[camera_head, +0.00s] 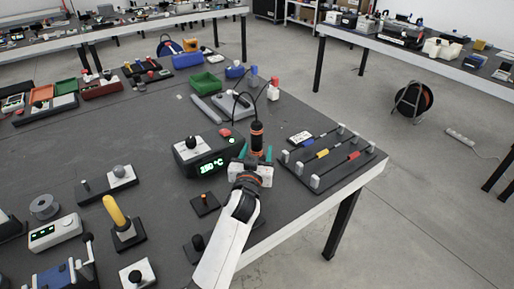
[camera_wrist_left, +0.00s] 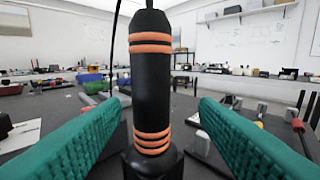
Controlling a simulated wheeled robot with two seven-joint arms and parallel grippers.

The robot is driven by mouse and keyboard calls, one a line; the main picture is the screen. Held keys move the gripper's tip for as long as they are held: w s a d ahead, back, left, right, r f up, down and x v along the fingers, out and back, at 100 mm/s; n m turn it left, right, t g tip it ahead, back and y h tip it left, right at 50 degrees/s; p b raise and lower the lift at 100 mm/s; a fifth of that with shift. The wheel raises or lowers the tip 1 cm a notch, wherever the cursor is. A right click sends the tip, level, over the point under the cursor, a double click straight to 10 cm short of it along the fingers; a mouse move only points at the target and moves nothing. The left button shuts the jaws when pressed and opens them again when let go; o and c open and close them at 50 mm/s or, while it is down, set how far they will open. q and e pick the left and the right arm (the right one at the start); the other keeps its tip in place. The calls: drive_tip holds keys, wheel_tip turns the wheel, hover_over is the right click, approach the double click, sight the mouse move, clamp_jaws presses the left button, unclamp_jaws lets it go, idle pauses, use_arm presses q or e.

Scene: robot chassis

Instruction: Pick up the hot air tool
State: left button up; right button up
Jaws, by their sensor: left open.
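The hot air tool (camera_head: 257,138) is black with orange bands and stands upright beside a black station (camera_head: 208,155) with a green "°C" display. In the left wrist view the tool (camera_wrist_left: 151,88) fills the middle, its cable rising from the top and its foot in a dark base. My left gripper (camera_head: 255,153) is open, its teal fingers on either side of the tool's line. In the left wrist view my left gripper (camera_wrist_left: 160,108) shows clear gaps left and right of the tool, with no finger touching it. My right gripper is out of view.
A yellow-handled lever (camera_head: 117,220) stands further left.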

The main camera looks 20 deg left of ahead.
use_arm(q)
drive_tip(key=shift+w+a+f, duration=0.1)
drive_tip(key=shift+w+a, duration=0.15)
drive_tip(key=shift+w, duration=0.8)
drive_tip(key=shift+w+a+f, duration=0.1)
drive_tip(key=shift+w+a, duration=0.15)
drive_tip(key=shift+w, duration=0.75)
drive_tip(key=shift+w+a, duration=0.25)
drive_tip(key=shift+w, duration=0.8)
drive_tip(key=shift+c, duration=0.5)
drive_tip(key=shift+r, duration=0.1)
drive_tip(key=c, duration=0.9)
